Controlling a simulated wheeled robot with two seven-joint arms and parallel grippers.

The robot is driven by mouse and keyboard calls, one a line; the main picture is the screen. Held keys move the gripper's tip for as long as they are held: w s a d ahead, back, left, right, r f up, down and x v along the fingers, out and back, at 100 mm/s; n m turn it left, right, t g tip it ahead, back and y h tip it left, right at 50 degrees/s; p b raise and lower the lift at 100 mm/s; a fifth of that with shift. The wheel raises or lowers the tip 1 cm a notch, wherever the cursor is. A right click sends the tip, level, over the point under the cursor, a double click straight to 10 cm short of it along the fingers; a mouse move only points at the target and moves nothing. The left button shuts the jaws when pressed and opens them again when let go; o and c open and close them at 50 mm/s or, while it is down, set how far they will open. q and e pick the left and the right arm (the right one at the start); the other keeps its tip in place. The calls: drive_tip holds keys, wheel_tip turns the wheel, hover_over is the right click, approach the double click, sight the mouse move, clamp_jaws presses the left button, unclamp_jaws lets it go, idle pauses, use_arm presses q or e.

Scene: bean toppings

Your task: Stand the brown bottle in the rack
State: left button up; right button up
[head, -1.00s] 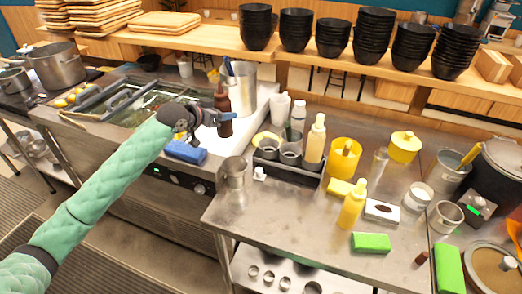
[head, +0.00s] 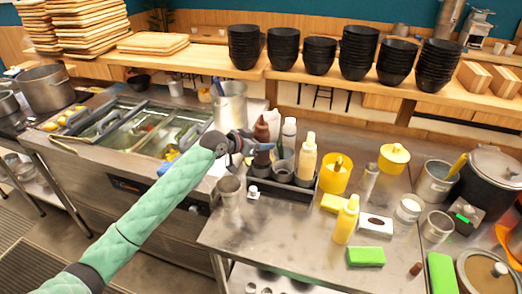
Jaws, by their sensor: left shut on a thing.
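The brown bottle (head: 261,131) is upright in my left gripper (head: 256,147), whose dark fingers are shut around its middle. The rack (head: 291,192) is a dark tray on the steel counter, holding metal cups, a white-capped bottle (head: 289,129) and a cream bottle (head: 307,157). The brown bottle is at the rack's back left, left of the white-capped bottle. The gripper and a metal cup hide its lower end, so I cannot tell whether it touches the rack floor. My right gripper is out of view.
A metal cup (head: 230,196) stands left of the rack and a tall metal pot (head: 229,107) behind my gripper. A yellow container (head: 334,176) and yellow bottle (head: 346,220) stand to the right. The counter's front left is clear.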

sight(261, 152)
use_arm(q)
drive_tip(key=shift+f+p, duration=0.3)
drive_tip(key=shift+f, duration=0.45)
wheel_tip(261, 152, down, 2)
drive_tip(key=shift+f+p, duration=0.25)
drive_tip(key=shift+p, duration=0.3)
drive_tip(key=shift+f, duration=0.15)
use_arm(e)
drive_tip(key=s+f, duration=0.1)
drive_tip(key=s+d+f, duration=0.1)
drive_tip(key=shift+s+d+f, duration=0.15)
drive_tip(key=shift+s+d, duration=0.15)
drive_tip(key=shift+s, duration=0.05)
use_arm(q)
drive_tip(key=shift+f, duration=0.1)
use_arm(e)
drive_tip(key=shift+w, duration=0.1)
use_arm(q)
drive_tip(key=o, duration=0.7)
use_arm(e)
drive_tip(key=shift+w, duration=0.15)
